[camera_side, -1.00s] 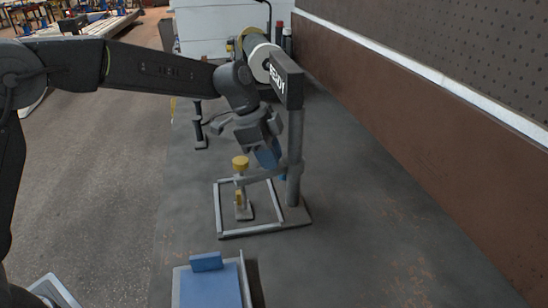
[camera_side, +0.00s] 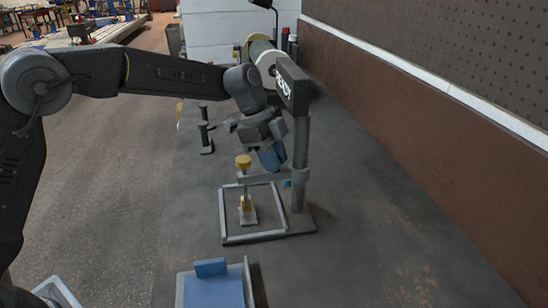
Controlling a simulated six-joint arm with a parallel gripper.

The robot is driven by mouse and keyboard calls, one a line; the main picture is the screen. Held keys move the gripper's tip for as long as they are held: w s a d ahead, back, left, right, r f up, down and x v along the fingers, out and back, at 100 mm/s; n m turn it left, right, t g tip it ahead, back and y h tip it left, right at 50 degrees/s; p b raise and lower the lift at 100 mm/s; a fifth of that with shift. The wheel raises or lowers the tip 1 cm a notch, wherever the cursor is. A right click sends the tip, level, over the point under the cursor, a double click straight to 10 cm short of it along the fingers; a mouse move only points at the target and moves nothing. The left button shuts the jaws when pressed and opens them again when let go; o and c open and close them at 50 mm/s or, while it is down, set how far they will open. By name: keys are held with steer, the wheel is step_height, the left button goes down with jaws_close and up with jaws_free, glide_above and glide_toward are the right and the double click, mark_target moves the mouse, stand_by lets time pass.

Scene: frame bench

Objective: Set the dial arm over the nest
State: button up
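The dial arm is a grey horizontal bar (camera_side: 262,178) reaching left from an upright grey post (camera_side: 300,150). A yellow round dial (camera_side: 244,162) sits at its left end, with a stem pointing down. My gripper (camera_side: 271,158) is tilted down just above the bar, left of the post. Its blue end shows, but the finger gap and any contact with the bar are unclear.
A pale rectangular frame (camera_side: 223,215) surrounds the nest on the bench. A blue block (camera_side: 210,267) stands on a blue-topped tray (camera_side: 215,292) in front. A black sign (camera_side: 292,85) tops the post. A dark stand (camera_side: 206,140) is behind left. The right bench is clear.

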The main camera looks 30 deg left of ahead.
steer(key=o, duration=0.4)
steer(key=shift+v, duration=6.95)
steer(key=s+a+r+n+t+y, duration=0.1)
steer(key=s+a+n+t+y, duration=0.2)
steer(key=s+n, duration=0.9)
steer(key=s+a+f+n, duration=0.1)
steer(key=s+f, duration=0.2)
steer(key=s, duration=0.2)
steer(key=s+a+f+n+t+y, duration=0.1)
steer(key=s+a+f+n, duration=0.1)
steer(key=s, duration=0.4)
steer(key=s+a+f+n+t, duration=0.1)
steer(key=s+a+f+n, duration=0.1)
steer(key=s+f, duration=0.2)
steer(key=shift+s, duration=1.2)
